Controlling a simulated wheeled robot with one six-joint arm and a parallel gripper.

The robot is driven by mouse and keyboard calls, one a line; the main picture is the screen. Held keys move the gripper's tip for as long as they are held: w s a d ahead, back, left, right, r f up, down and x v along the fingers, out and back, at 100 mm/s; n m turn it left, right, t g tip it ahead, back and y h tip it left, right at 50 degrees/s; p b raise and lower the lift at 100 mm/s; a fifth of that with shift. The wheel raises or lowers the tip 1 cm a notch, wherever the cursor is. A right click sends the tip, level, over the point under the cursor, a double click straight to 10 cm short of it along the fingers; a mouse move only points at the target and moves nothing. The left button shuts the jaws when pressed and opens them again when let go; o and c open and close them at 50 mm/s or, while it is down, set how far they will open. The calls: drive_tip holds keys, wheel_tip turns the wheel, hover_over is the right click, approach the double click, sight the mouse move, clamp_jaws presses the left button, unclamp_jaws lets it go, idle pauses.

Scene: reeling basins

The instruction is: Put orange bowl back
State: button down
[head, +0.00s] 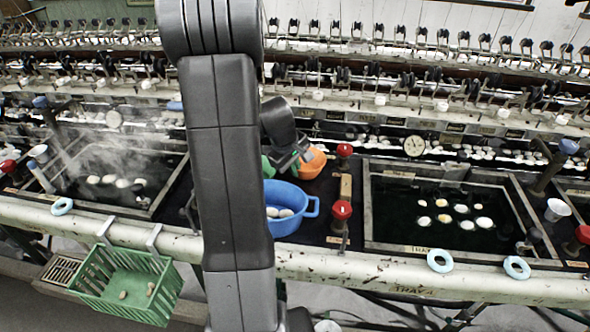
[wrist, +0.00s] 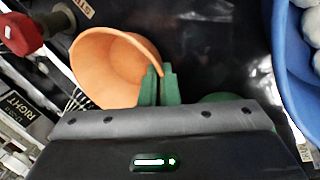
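The orange bowl (head: 312,163) is on or just above the dark counter, between the blue basin and the red-knobbed valve. In the wrist view the bowl (wrist: 104,68) looks tilted, with its hollow side partly towards the camera. My gripper (wrist: 160,84) has two green fingers close together at the bowl's right rim, one on the inner side and one on the outer, pinching the wall. In the head view my gripper (head: 297,158) is at the bowl's left side, partly behind my arm. I cannot tell whether the bowl touches the counter.
A blue basin (head: 312,208) with white cocoons stands in front of the bowl. A green object (head: 267,168) is partly hidden by my arm. Red-knobbed valves (head: 341,210) stand to the right, beside a water tray (head: 373,235). A green basket (head: 92,262) hangs at front left.

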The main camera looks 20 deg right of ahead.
drive_tip(key=c, duration=2.1)
unclamp_jaws()
drive_tip(key=shift+f, duration=0.4)
drive_tip(key=o, duration=0.4)
drive_tip(key=shift+r, duration=0.15)
drive_tip(key=shift+r, duration=0.2)
drive_tip(key=v, duration=1.1)
drive_tip(key=shift+r+p, duration=0.3)
drive_tip(key=shift+r, duration=0.1)
drive_tip(key=shift+f, duration=0.15)
drive_tip(key=x, duration=1.2)
drive_tip(key=shift+s+a+f+b, duration=0.1)
drive_tip(key=shift+f+b, duration=0.15)
drive_tip(key=shift+b, duration=0.1)
drive_tip(key=shift+r, duration=1.95)
